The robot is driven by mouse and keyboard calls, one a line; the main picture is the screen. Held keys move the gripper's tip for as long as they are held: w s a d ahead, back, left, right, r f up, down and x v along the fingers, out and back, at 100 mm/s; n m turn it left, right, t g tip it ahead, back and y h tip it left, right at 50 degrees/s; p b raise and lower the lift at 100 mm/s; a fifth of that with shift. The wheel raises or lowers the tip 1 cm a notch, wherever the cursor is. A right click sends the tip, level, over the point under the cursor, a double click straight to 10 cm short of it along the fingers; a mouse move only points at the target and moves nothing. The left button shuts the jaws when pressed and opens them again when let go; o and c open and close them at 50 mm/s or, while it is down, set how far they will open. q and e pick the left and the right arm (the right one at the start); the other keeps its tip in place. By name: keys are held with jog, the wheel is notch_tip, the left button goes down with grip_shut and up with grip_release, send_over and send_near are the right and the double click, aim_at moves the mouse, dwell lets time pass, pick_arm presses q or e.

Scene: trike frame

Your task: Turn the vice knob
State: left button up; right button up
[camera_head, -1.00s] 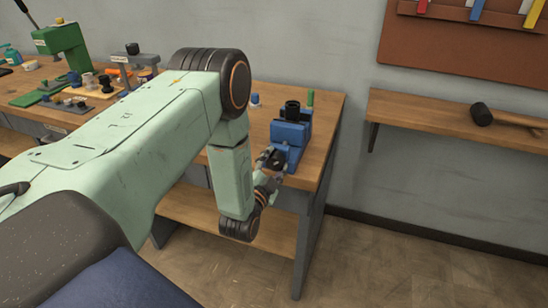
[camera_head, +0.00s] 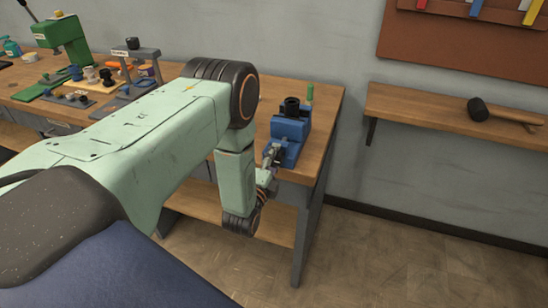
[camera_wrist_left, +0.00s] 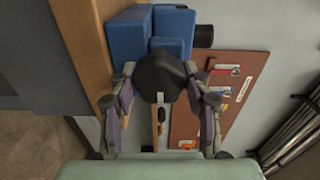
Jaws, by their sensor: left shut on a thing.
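The blue vice (camera_head: 290,132) stands on the right end of the wooden workbench. It also shows at the top of the left wrist view (camera_wrist_left: 170,32). Its black knob (camera_wrist_left: 160,77) faces my left gripper (camera_head: 271,157). In the left wrist view the gripper's two fingers (camera_wrist_left: 160,80) press on the knob from both sides, shut on it. In the head view the fingers largely hide the knob. My right gripper is in neither current view.
The workbench (camera_head: 325,108) carries a green press (camera_head: 68,40) and several small parts at the left. A wall shelf (camera_head: 420,107) with a black-headed mallet (camera_head: 480,109) is to the right. Floor right of the bench is clear.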

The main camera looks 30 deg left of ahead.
dwell(0.5)
pick_arm(q)
jog(key=o, duration=1.1)
jog(key=shift+o, duration=0.2)
jog(key=v, duration=0.7)
jog(key=shift+s, duration=0.25)
jog(key=shift+d, duration=0.1)
